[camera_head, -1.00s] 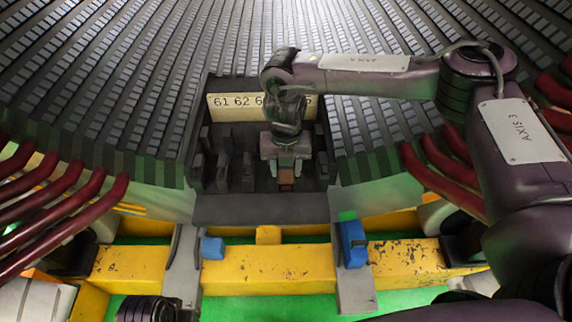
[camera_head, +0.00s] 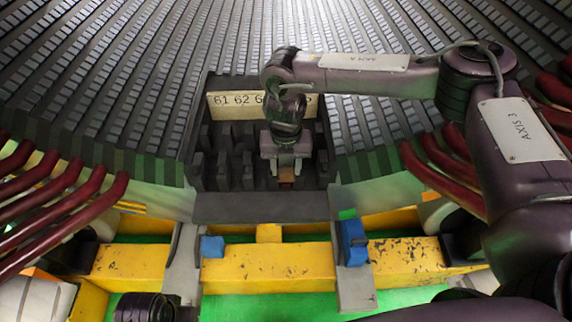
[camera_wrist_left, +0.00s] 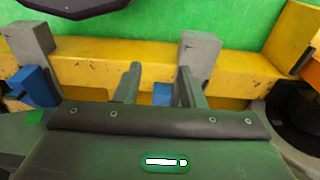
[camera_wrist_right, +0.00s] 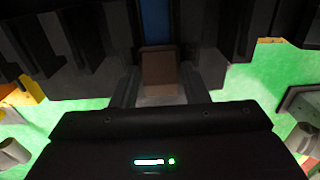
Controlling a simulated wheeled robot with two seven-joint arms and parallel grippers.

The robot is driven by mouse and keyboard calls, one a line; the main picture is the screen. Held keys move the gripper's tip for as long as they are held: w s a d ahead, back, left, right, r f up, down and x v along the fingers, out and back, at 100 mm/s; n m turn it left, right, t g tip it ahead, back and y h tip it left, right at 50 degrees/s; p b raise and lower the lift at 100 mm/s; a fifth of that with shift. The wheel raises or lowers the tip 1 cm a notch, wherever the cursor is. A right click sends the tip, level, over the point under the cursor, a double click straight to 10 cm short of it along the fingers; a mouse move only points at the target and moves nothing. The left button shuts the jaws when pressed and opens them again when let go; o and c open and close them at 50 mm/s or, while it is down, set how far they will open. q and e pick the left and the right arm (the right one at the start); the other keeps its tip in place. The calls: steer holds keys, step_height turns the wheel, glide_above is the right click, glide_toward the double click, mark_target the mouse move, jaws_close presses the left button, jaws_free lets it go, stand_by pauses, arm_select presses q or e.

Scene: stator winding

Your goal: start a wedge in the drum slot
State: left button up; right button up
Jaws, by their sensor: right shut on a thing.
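The large grey drum (camera_head: 90,95) with rows of slots fills the back of the head view. My right gripper (camera_head: 286,176) points down into a dark recess with upright dark pieces at the drum's front. It is shut on a small brown wedge (camera_head: 286,174). In the right wrist view, the wedge (camera_wrist_right: 160,68) sits between the fingertips (camera_wrist_right: 160,88), in line with a blue strip beyond it. I cannot tell whether the wedge touches a slot. My left gripper (camera_wrist_left: 158,85) is open with nothing between its fingers, above a yellow beam.
A numbered plate (camera_head: 235,103) stands at the back of the recess, partly hidden by my right arm. A yellow beam (camera_head: 270,270) with grey brackets and blue blocks (camera_head: 353,242) crosses the front. Dark red bars (camera_head: 90,200) flank both sides. The floor is green.

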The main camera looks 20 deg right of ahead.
mark_target(285, 168)
arm_select(q)
steer(key=shift+f, duration=0.1)
arm_select(e)
steer(key=shift+w, duration=0.1)
steer(key=o, duration=1.1)
steer(key=shift+c, duration=0.2)
steer(key=shift+r, duration=0.4)
step_height(285, 168, up, 6)
steer(key=shift+r+p, duration=0.25)
steer(key=shift+p, duration=0.4)
arm_select(q)
steer(key=f, duration=0.4)
steer(key=shift+w+a+f, duration=0.1)
steer(key=shift+w+f, duration=0.05)
steer(key=shift+w, duration=0.25)
arm_select(e)
steer(key=shift+r, duration=0.25)
